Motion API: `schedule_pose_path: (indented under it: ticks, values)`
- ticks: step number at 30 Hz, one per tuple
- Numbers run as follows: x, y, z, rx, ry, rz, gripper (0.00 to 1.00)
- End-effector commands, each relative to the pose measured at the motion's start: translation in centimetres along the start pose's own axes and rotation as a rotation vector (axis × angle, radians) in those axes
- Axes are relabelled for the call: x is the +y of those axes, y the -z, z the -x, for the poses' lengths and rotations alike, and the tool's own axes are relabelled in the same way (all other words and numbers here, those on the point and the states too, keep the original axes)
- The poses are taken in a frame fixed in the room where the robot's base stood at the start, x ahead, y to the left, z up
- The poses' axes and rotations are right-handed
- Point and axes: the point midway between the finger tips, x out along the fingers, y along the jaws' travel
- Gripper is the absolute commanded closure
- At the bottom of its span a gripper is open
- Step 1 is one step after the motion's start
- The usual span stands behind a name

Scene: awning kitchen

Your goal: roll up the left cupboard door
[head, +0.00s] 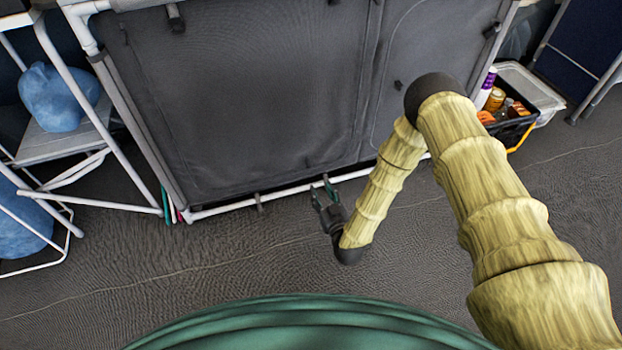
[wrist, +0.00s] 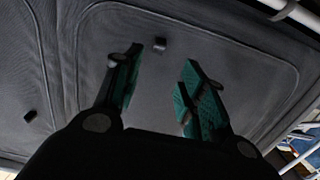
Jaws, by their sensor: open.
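The left cupboard door (head: 240,95) is a dark grey fabric panel in a white tube frame. It hangs down, closed, in the head view. In the wrist view the two green-padded fingers (wrist: 160,75) stand apart before grey fabric (wrist: 225,50) with curved seams and small dark tabs. I cannot tell whether the fingertips touch the fabric or tube.
The right fabric door (head: 425,50) is partly behind my arm. A black crate (head: 512,128) with jars stands at right beside a clear bin (head: 535,90). A white-framed rack (head: 75,145) with blue bundles stands at left. The floor in front is clear.

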Motion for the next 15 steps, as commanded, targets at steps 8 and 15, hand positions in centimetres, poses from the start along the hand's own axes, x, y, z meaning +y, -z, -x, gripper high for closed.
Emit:
schedule_pose_path:
  ticks: [8,15]
  values:
    - [-0.1,-0.9,-1.4,0.071,-0.009,0.009,0.59]
    - [0.0,-0.8,-4.0,0.074,-0.010,0.010,0.59]
